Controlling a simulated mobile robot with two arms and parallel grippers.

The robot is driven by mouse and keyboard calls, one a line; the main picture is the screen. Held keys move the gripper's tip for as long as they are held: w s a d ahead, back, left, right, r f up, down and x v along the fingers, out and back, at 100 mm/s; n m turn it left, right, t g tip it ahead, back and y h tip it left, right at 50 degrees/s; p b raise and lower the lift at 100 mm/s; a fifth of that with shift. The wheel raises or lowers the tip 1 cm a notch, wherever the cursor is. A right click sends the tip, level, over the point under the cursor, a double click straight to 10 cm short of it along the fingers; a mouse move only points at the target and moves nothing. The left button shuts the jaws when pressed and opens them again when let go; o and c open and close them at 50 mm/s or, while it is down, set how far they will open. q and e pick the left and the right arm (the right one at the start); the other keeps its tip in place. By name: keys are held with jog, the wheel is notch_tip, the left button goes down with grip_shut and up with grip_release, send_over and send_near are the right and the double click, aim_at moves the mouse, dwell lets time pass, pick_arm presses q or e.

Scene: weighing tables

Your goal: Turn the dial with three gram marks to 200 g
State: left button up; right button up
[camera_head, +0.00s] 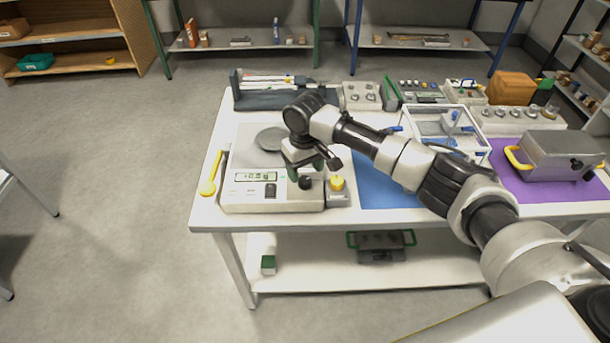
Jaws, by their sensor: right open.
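A white weighing scale (240,203) stands at the front left of the table, with a round grey pan (271,139) and a small lit display (256,177). A black switch (271,190) sits on its front face below the display. A round black dial (305,183) is at the scale's right front; its gram marks are too small to read. My right gripper (308,172) is open and points down just above and behind this dial, partly hiding the scale's right side. I cannot tell whether its fingers touch the dial. My left gripper is not in view.
A grey box with a yellow knob (337,183) stands close to the scale's right. A blue mat (378,190), a clear-walled case (481,148) and a grey box with a yellow handle (560,150) are to the right.

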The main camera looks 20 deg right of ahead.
aim_at(305, 180)
jog(key=shift+f, duration=1.8)
jog(key=c, duration=0.9)
